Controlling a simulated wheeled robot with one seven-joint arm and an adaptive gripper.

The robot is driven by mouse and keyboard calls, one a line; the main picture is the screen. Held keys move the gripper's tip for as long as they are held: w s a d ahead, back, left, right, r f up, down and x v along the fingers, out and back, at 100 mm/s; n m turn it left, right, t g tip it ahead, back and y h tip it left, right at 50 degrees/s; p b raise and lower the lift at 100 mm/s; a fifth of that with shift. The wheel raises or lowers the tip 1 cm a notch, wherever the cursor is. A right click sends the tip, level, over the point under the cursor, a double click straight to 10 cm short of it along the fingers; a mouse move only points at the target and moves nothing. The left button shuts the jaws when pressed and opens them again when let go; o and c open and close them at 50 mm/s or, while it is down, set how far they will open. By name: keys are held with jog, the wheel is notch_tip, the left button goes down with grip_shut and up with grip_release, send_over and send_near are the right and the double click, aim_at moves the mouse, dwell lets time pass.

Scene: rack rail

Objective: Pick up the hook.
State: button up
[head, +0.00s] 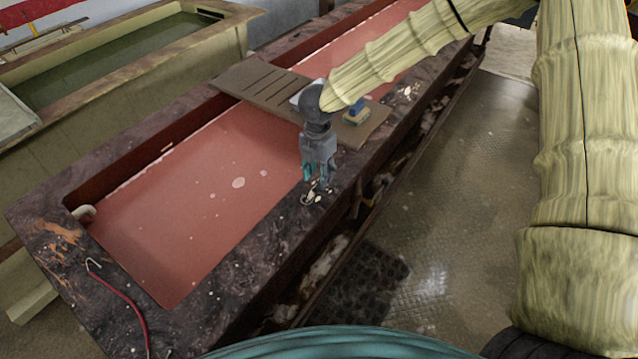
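A hook with a thin red shaft (126,300) and a bent pale metal tip lies on the near left corner of the tank's dark rim. My gripper (316,186) is far to the right of it, pointing down over the tank's near long rim. Its teal fingers are small in the view, and I cannot tell whether they are open or shut. Small pale and dark shapes show right at the fingertips. I cannot tell whether they are an object, marks on the rim or parts of the gripper.
A long tank (160,310) holds reddish liquid. A slotted brown board (262,84) lies across it, with a blue and yellow block (356,112) on top. A pale curved pipe (84,212) is at the tank's left end. Another tank (210,40) stands behind. Open floor (450,190) lies right.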

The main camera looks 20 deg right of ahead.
jog(key=shift+d+f+p, duration=0.1)
jog(key=shift+f+p, duration=0.45)
jog(key=shift+f, duration=1.1)
grip_shut()
